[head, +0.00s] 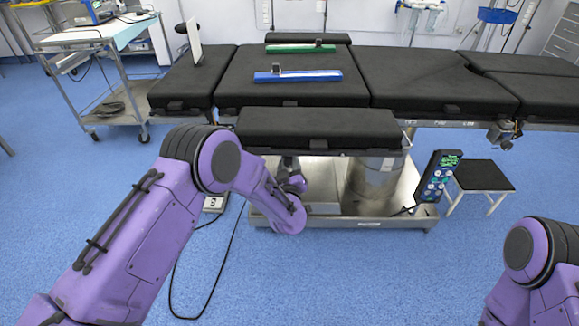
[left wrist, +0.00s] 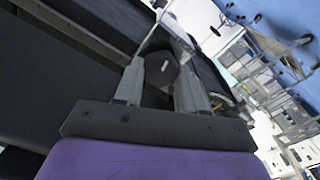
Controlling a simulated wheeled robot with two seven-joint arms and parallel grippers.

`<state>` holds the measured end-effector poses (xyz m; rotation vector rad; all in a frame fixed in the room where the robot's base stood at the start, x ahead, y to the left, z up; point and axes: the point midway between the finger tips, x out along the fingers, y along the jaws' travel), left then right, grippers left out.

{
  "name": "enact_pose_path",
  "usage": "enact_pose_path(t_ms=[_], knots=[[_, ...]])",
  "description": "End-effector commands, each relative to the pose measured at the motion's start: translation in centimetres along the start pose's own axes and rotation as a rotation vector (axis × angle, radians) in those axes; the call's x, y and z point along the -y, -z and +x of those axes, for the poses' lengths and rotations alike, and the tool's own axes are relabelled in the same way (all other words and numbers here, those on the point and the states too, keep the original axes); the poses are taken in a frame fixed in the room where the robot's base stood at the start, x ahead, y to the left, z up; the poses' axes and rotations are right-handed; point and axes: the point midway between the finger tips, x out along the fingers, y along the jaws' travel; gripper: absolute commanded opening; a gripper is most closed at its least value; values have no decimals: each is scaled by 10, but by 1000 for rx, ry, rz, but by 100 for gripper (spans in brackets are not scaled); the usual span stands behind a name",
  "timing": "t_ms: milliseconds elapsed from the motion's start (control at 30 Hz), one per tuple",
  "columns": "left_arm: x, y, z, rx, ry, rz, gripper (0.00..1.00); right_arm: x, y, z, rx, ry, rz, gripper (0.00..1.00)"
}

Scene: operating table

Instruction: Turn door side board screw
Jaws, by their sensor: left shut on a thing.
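The black padded side board (head: 318,125) sticks out from the near edge of the operating table (head: 435,85). My left gripper (head: 293,182) is low under this board. In the left wrist view, its two grey fingers (left wrist: 160,72) stand on either side of a dark rounded knob (left wrist: 161,66), which I take for the screw, and are shut on it. In the head view my purple wrist and gripper largely hide the screw. My right arm shows only at the lower right edge; its gripper is out of view.
A steel table base (head: 340,222) stands below. A hand control (head: 437,177) hangs at its right, beside a black step stool (head: 483,176). A wheeled cart (head: 85,40) stands at the back left. A black cable (head: 172,290) lies on the blue floor.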

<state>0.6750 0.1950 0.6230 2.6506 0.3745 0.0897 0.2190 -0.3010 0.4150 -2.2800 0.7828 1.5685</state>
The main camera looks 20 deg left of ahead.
Motion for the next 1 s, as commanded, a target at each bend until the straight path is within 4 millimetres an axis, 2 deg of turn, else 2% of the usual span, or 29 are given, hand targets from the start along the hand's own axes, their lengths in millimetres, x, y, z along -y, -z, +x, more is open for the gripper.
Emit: enact_pose_path(t_ms=[1000], knots=[[4, -5, -1, 4, 3, -963, 9, 2, -10, 25, 0, 0, 0, 43]])
